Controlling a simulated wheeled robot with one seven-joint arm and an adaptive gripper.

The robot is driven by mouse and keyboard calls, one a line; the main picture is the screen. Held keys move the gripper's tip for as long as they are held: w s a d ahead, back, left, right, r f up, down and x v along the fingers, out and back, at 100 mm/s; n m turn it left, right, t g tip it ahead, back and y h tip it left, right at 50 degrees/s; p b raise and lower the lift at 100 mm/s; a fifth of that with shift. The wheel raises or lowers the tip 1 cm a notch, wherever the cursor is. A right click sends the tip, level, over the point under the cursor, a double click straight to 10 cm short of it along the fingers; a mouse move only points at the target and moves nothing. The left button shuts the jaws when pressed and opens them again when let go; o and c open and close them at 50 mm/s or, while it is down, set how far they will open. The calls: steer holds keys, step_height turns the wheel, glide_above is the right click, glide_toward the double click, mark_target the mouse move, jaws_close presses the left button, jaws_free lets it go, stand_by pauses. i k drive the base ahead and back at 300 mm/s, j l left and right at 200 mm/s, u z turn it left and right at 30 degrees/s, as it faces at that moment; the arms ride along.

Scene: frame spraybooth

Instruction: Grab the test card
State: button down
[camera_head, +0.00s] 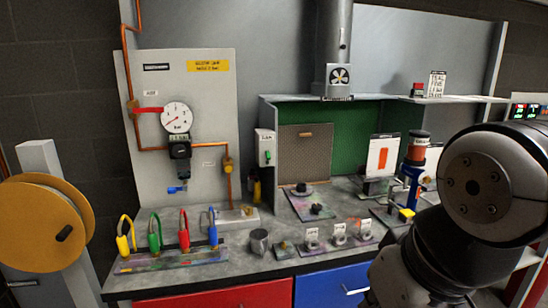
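A white card with an orange-red upright bar (383,157) stands upright on a dark holder (376,187) at the right of the booth; it looks like the test card. Its face is toward me and unobstructed. My arm fills the right side of the view, in front of and to the right of the card. My gripper is not seen, so its opening and contents cannot be told.
Small labelled pieces (339,233) and a grey cup (259,241) are along the front. A colored hose rack (170,260) is at left. The grey worktop (240,262) has clear patches.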

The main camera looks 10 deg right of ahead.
mark_target(384, 148)
steer(key=i+l+u, duration=0.3)
steer(key=i+l, duration=0.3)
steer(key=i+l+u, duration=0.3)
steer(key=i+l, duration=0.25)
steer(key=l, duration=0.2)
